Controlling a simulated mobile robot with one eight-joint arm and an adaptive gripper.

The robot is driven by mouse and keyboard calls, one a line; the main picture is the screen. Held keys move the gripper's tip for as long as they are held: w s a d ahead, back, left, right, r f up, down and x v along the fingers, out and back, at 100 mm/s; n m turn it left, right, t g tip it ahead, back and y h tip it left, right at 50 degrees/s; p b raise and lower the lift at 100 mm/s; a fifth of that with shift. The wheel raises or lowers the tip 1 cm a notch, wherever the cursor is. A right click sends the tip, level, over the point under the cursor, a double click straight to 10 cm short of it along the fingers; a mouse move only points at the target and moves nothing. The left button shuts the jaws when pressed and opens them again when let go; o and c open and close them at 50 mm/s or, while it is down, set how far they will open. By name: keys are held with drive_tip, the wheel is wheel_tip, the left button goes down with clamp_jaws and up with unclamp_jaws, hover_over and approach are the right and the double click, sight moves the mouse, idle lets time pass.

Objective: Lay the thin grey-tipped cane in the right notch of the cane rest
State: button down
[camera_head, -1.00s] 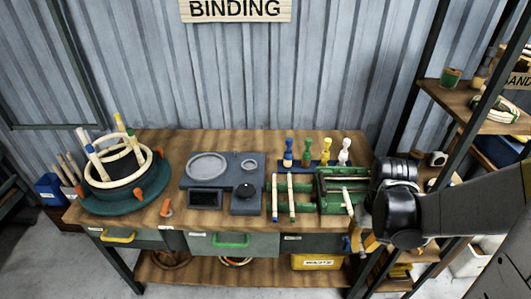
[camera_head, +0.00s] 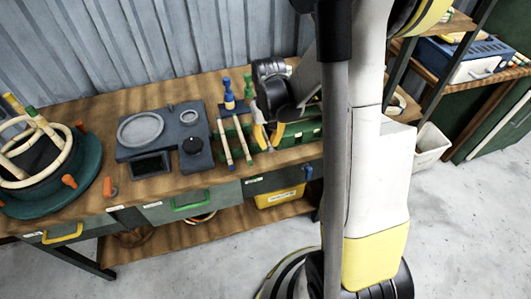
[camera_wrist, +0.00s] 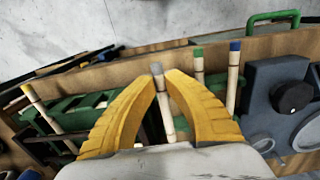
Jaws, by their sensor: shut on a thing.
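My gripper (camera_wrist: 160,85) has yellow fingers shut on the thin grey-tipped cane (camera_wrist: 162,105), whose grey end sticks out between the fingertips in the wrist view. In the head view my gripper (camera_head: 267,137) is just right of two other canes, over the front of the bench; the held cane is hard to make out there. The green-tipped cane (camera_wrist: 198,66) and the blue-tipped cane (camera_wrist: 233,80) lie side by side across the green cane rest (camera_wrist: 215,79). The right notch is hidden or too small to tell, and I cannot tell whether the held cane touches the rest.
A green slatted fixture (camera_head: 303,131) stands right of my gripper. Blue and green pegs (camera_head: 229,94) stand behind the canes. A grey scale-like unit (camera_head: 165,140) is to the left, and a round green former (camera_head: 75,185) further left. My arm hides part of the bench's right end.

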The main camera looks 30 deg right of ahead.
drive_tip(key=shift+w+a+f, duration=0.15)
drive_tip(key=shift+a+f, duration=0.05)
drive_tip(key=shift+a, duration=0.05)
drive_tip(key=shift+f, duration=0.3)
drive_tip(key=shift+f+b, duration=0.95)
drive_tip(key=shift+f, duration=0.75)
drive_tip(key=shift+f, duration=0.15)
drive_tip(key=c, duration=1.5)
unclamp_jaws()
drive_tip(key=shift+c, duration=0.2)
drive_tip(key=shift+o, duration=0.3)
